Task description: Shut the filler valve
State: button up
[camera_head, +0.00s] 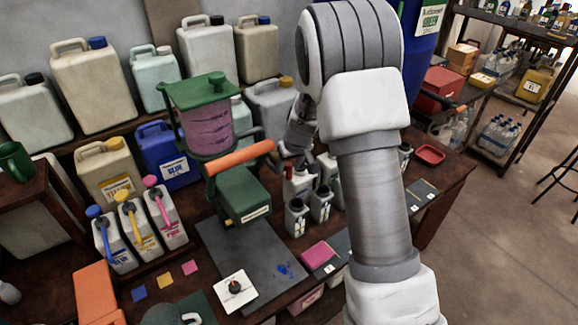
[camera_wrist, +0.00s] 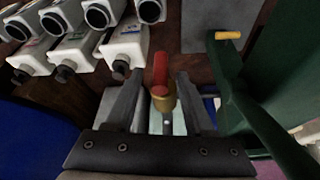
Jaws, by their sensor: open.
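The filler is a green machine (camera_head: 240,195) with a clear hopper (camera_head: 205,128) of purple liquid and an orange lever (camera_head: 240,157). Its green side also shows at right in the wrist view (camera_wrist: 265,70). In the wrist view, a brass fitting (camera_wrist: 163,103) with a red handle (camera_wrist: 160,73), which looks like the filler valve, lies between the two fingers of my gripper (camera_wrist: 158,88). The fingers are open on either side of it, with no clear contact. In the head view my gripper (camera_head: 290,150) is just right of the filler and partly hidden; the valve cannot be made out there.
Small white bottles (camera_head: 297,215) stand close to the right of the filler and also show in the wrist view (camera_wrist: 125,45). Large jugs (camera_head: 92,82) line the shelf behind. A grey mat (camera_head: 235,250) and a pink sponge-like block (camera_head: 318,255) lie in front.

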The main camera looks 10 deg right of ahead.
jog(key=shift+f, duration=0.2)
grip_shut()
